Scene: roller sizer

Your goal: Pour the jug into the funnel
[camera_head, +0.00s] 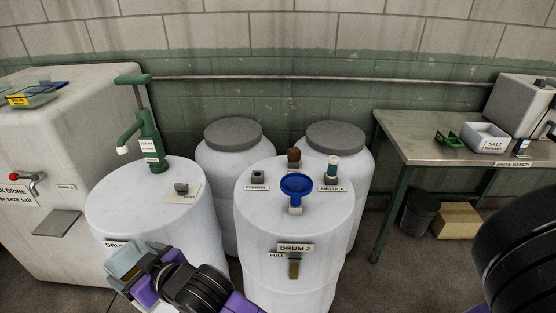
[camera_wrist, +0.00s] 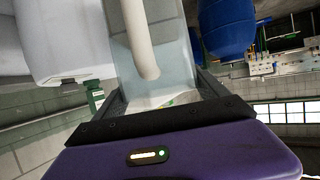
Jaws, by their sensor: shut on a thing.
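The jug is a pale, translucent, grey-blue vessel (camera_head: 124,260) at the lower left of the head view, in front of the left drum. My gripper (camera_head: 143,268) is shut on it. In the wrist view the jug (camera_wrist: 178,48) fills the space between my fingers (camera_wrist: 155,95), with a rounded cream bar (camera_wrist: 138,40) in the middle. Its contents and mouth cannot be made out. The blue funnel (camera_head: 297,184) stands upright on the top of Drum 2 (camera_head: 262,215), to the right of the jug and apart from it.
The left drum (camera_head: 120,200) carries a tall green hand pump (camera_head: 150,145). Small labelled fittings sit around the funnel, including an airlock (camera_head: 332,168). Two grey-lidded drums (camera_head: 232,134) stand behind. A bench (camera_head: 420,125) with a salt tray (camera_head: 484,138) is at right.

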